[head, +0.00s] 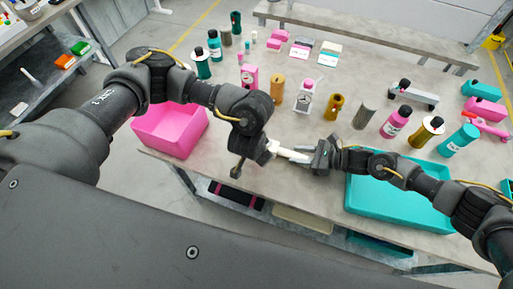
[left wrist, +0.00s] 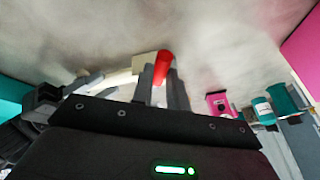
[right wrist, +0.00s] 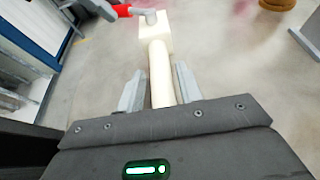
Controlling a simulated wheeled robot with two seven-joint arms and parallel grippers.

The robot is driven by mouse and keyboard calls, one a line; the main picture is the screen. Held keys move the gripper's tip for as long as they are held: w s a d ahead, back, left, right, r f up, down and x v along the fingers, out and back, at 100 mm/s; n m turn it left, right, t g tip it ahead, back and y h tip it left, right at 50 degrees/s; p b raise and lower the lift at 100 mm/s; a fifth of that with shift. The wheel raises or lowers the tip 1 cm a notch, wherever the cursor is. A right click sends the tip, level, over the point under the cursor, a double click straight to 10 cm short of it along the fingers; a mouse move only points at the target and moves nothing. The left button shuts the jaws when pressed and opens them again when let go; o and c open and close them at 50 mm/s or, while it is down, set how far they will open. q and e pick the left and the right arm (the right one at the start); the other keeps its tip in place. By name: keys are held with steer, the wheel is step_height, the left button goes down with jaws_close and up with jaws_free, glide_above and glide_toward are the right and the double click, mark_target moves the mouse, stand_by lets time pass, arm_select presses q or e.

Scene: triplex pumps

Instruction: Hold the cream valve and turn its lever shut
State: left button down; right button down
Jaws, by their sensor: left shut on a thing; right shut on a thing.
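The cream valve (head: 290,154) is held in the air above the table's near edge, between my two grippers. My right gripper (right wrist: 158,92) is shut on its cream pipe end, with a finger on each side. In the right wrist view the pipe leads up to a cream block (right wrist: 157,42), and the red lever (right wrist: 123,10) points left, roughly crosswise to the pipe. My left gripper (left wrist: 163,85) is shut on the red lever (left wrist: 163,66), which shows between its fingers. The cream body (left wrist: 143,66) is behind it. In the head view the lever is hidden by my left gripper.
A pink bin (head: 170,130) stands at the table's left and a teal tray (head: 400,207) at the right. Bottles, cylinders and pumps, such as a pink bottle (head: 396,121), stand behind the valve. The table (head: 225,140) is bare close behind the grippers.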

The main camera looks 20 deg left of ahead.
stand_by(0.5)
arm_select(q)
steer(key=c, duration=1.4)
jaws_free()
steer(key=shift+o, duration=0.2)
